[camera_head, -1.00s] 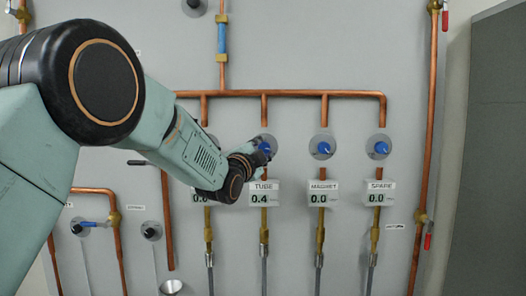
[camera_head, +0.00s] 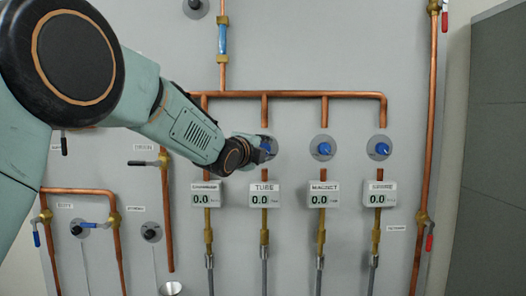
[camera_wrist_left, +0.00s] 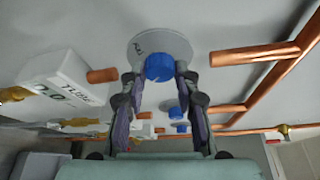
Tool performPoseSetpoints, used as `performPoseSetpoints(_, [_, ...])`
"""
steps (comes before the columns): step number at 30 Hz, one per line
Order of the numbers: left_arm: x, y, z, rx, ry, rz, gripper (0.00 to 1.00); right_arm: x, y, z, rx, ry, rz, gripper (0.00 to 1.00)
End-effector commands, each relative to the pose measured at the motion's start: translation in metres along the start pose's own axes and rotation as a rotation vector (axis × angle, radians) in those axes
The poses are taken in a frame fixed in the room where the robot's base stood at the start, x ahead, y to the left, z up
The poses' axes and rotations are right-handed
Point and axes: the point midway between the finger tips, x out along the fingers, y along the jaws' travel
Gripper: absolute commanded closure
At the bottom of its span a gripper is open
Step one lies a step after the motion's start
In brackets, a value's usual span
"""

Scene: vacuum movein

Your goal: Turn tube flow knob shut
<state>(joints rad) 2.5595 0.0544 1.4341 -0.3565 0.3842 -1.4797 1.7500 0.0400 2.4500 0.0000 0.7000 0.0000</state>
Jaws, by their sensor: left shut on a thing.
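The tube flow knob is a blue knob on a round grey plate, above the meter labelled TUBE (camera_head: 264,194). That meter reads 0.0. My left gripper (camera_head: 262,150) is at the knob in the head view and covers part of it. In the left wrist view the blue tube knob (camera_wrist_left: 159,68) sits between the two fingertips of my left gripper (camera_wrist_left: 160,80), which are closed on its sides. The tube meter also shows in the left wrist view (camera_wrist_left: 65,82). My right gripper is in neither view.
The magnet knob (camera_head: 324,149) and the spare knob (camera_head: 382,148) are to the right on the same panel. Copper pipes (camera_head: 300,95) run above the knobs. Red-handled valves stand at the right, with a blue lever (camera_head: 92,225) at lower left.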

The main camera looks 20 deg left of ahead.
Motion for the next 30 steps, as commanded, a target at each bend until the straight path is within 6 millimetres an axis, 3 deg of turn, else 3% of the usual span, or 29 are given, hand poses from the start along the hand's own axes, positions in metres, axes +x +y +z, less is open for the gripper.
performPoseSetpoints(13, [0.0,0.0006,0.0003,0.011,0.0,0.006,1.0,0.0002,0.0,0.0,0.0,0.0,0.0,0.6])
performPoseSetpoints(14, [0.0,0.0006,0.0003,0.01,0.0,0.006,0.68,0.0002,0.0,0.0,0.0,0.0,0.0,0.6])
performPoseSetpoints(15, [0.0,0.0005,0.0003,0.01,0.0,0.006,0.65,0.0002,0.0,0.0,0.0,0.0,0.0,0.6])
performPoseSetpoints(22, [0.0,-0.0001,0.0003,0.01,0.0,0.004,0.46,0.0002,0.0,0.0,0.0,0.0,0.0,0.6])
performPoseSetpoints(30, [-0.0002,-0.0006,0.0002,0.01,0.0,0.003,0.46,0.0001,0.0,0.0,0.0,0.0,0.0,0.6])
